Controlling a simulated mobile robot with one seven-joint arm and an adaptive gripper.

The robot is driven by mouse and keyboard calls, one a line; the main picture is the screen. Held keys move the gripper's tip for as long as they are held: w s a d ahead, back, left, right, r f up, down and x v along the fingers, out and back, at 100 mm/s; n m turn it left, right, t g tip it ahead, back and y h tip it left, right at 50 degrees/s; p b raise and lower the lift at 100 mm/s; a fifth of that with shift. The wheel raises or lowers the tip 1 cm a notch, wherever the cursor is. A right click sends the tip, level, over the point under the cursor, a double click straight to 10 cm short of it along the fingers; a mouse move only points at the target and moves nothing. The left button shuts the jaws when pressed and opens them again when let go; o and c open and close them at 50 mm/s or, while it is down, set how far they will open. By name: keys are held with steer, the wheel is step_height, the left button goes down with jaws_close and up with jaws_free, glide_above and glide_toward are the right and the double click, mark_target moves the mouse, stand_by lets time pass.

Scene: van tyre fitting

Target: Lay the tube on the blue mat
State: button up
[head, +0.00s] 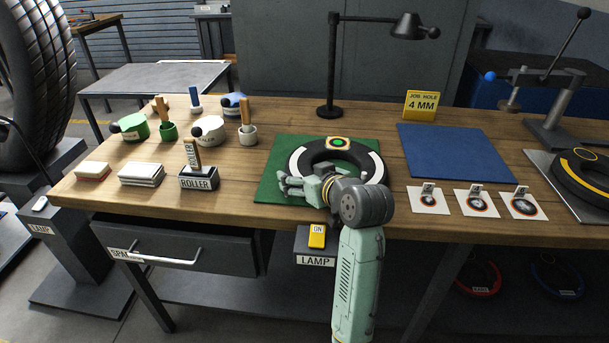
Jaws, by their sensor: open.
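A black ring that looks like the tube (369,155) lies flat on the green mat (268,195). My wrist and arm hide the ring's front part. I cannot tell whether the fingers touch the ring.
Cards with ringed pictures (428,198) lie in front of the blue mat. A black lamp (330,80) and a yellow "4 MM" sign (420,104) stand behind. A roller holder (199,179), pots and blocks stand left. Another black ring (585,172) lies far right on a grey plate.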

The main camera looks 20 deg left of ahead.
steer(key=shift+r, duration=0.1)
steer(key=shift+d+r, duration=0.1)
steer(key=shift+r, duration=0.05)
steer(key=b+v, duration=0.1)
steer(key=v, duration=1.1)
